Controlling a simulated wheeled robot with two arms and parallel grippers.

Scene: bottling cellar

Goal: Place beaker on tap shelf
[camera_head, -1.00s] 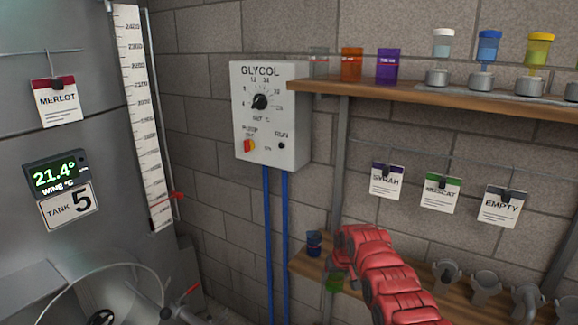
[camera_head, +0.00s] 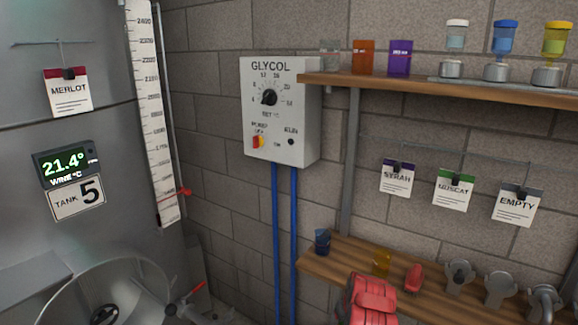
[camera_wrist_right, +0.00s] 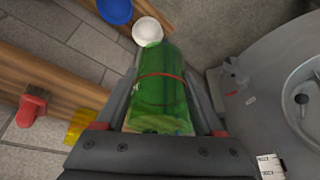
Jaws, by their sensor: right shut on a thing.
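The green see-through beaker (camera_wrist_right: 160,90) fills the middle of the right wrist view, with a thin red line across it. My right gripper (camera_wrist_right: 162,92) is shut on it, one dark finger on each side. In the head view only red links of my right arm show at the bottom; the beaker and fingertips are out of sight there. The lower wooden shelf (camera_head: 335,272) carries several grey tap-like fittings (camera_head: 459,275) on its right. My left gripper is not in view.
The upper shelf (camera_head: 420,88) holds clear, orange and purple cups and several dispensers. A glycol box (camera_head: 270,110) hangs on the wall. The tank (camera_head: 20,120) stands at left.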

